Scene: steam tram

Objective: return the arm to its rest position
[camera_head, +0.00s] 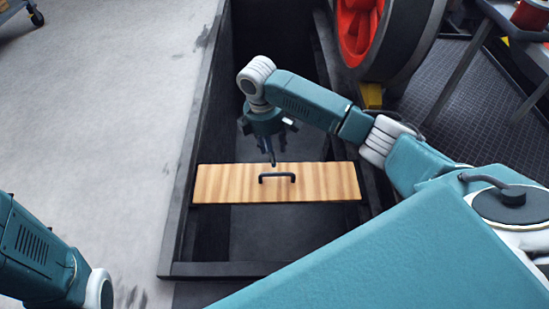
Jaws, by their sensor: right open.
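My right arm reaches in from the right, and its gripper (271,150) points down over the dark pit, just behind a wooden board. The gripper is open and empty, and its fingers are small and dark in the view. The wooden board (225,184) lies across the pit and has a dark handle (277,177) on top. The fingertips appear close to the board's far edge; I cannot tell whether they touch it. My left arm shows only in part at the lower left, and its gripper is outside the view.
The pit (285,240) has dark raised edges (190,140). A red and black wheel (360,35) stands at the upper right beside a yellow block (371,95). Dark textured flooring (460,85) and a metal-legged stand lie right.

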